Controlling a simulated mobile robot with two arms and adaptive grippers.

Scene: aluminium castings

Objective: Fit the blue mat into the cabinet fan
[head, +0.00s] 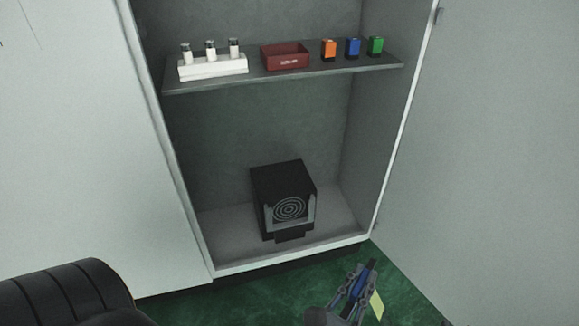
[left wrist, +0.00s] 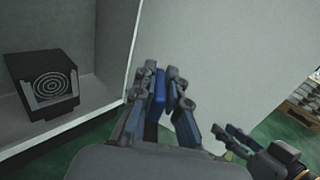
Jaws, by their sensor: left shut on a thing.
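The cabinet fan (head: 284,180) is a black box with pale concentric rings and a pale, open-topped frame on its front. It stands on the cabinet floor and also shows at the left of the left wrist view (left wrist: 42,72). My left gripper (head: 362,278) is in front of the cabinet, low and to the right of the fan. In the left wrist view its fingers (left wrist: 161,72) are shut on the narrow blue mat (left wrist: 158,90), seen edge-on and partly hidden by the fingers. My right gripper (left wrist: 238,140) shows partly at the lower right there; its jaw state is unclear.
The upper shelf (head: 330,67) holds a white rack (head: 213,66) with white bottles, a dark red tray (head: 285,57), and orange (head: 328,49), blue (head: 353,47) and green (head: 376,45) blocks. An open door (head: 490,150) stands at right. Space before the fan looks clear.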

